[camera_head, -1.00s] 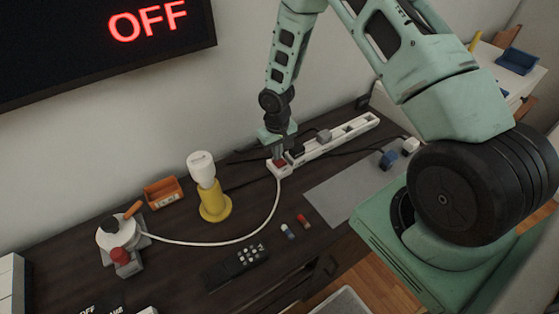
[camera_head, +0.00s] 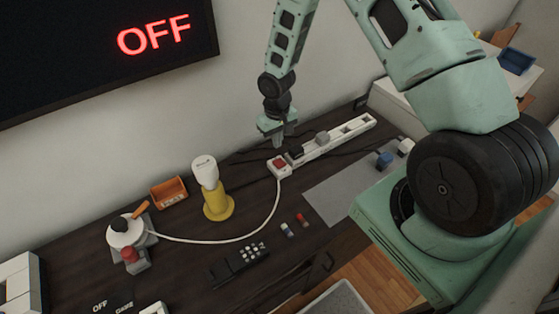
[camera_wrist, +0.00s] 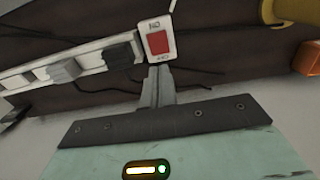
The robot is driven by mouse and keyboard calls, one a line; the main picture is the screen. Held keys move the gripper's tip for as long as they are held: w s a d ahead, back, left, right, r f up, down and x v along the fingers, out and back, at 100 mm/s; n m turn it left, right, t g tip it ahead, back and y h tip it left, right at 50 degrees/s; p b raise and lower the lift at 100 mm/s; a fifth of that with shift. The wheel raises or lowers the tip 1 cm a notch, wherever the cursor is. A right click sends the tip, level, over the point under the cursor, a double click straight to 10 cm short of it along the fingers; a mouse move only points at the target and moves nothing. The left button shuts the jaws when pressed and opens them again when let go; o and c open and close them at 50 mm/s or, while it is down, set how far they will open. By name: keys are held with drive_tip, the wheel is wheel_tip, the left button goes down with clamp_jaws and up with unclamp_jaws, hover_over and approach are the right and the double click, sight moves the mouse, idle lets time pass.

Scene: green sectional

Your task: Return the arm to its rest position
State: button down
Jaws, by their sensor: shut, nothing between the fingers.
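My gripper (camera_head: 278,142) hangs at the end of my arm, above the back of the dark desk, just behind the white power strip (camera_head: 345,134). It is shut and empty. In the wrist view my gripper's fingers (camera_wrist: 160,72) are together, close to the strip's red switch (camera_wrist: 158,43) in the picture. In the head view the red switch (camera_head: 280,163) is in full sight at the strip's left end, with a gap between it and the fingertips.
A grey mat (camera_head: 340,188) lies right. A screen (camera_head: 100,45) reading OFF hangs on the wall.

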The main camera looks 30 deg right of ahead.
idle(0.4)
drive_tip(key=s+a+r+n+b, duration=0.15)
drive_tip(key=s+a+r, duration=0.25)
drive_tip(key=a+r, duration=0.4)
drive_tip(key=s+a+r+n, duration=0.2)
drive_tip(key=s+a+r, duration=0.3)
drive_tip(key=a+r, duration=0.3)
drive_tip(key=s+a+r+n, duration=0.2)
drive_tip(key=s+r, duration=0.3)
drive_tip(key=s, duration=0.4)
drive_tip(key=s+a+r+n, duration=0.1)
drive_tip(key=s+r+n, duration=0.1)
drive_tip(key=s+r, duration=0.3)
drive_tip(key=s, duration=0.4)
drive_tip(key=shift+s+a+y, duration=0.3)
drive_tip(key=shift+s+a, duration=0.05)
drive_tip(key=shift+a, duration=0.05)
